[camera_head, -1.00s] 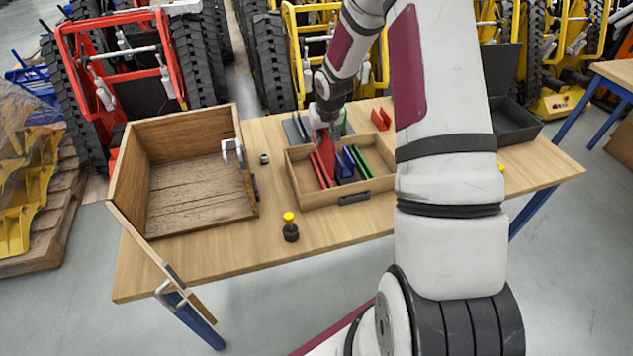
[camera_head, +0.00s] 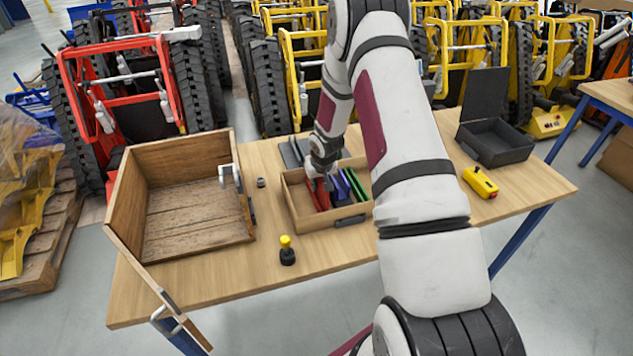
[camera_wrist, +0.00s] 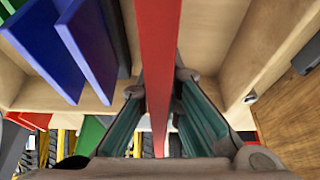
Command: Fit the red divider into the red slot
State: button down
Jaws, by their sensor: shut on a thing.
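My gripper (camera_head: 322,178) is over the left part of a shallow wooden tray (camera_head: 338,219). It is shut on the red divider (camera_wrist: 158,50), a thin upright plate running between the two fingers (camera_wrist: 160,85) in the wrist view. Red pieces (camera_head: 318,196) show in the tray just below the gripper in the head view. There I cannot separate the divider from the walls of the red slot, nor tell whether it is seated. Blue plates (camera_head: 343,188) stand just right of the red pieces; they also show at upper left in the wrist view (camera_wrist: 85,40).
Green plates (camera_head: 360,194) stand farther right in the tray. A large open wooden box (camera_head: 195,245) is to the left. A yellow-topped black knob (camera_head: 287,251) stands in front. A yellow device (camera_head: 480,182) and open black case (camera_head: 495,140) are on the right.

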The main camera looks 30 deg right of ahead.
aim_at(321, 180)
jog(key=c, duration=1.8)
grip_release()
jog(key=shift+f, duration=0.15)
jog(key=v, duration=1.2)
jog(key=s+a+r, duration=0.3)
jog(key=a+r, duration=0.1)
jog(key=r, duration=0.4)
jog(key=s+a+r+n, duration=0.1)
jog(key=s+a+r, duration=0.25)
jog(key=r, duration=0.45)
jog(key=s+a+r, duration=0.3)
jog(key=s+r, duration=0.1)
jog(key=r, duration=0.3)
jog(key=s+a+r, duration=0.2)
jog(key=s+a, duration=0.1)
jog(key=s, duration=0.3)
jog(key=s+a+r+n+y, duration=0.1)
jog(key=s+a+r, duration=0.1)
jog(key=s+a, duration=0.2)
jog(key=s+a+r+n+t, duration=0.1)
jog(key=s+a+r, duration=0.2)
jog(key=s, duration=0.5)
jog(key=shift+s+a+r, duration=0.1)
jog(key=shift+s+a, duration=0.1)
jog(key=shift+s, duration=0.2)
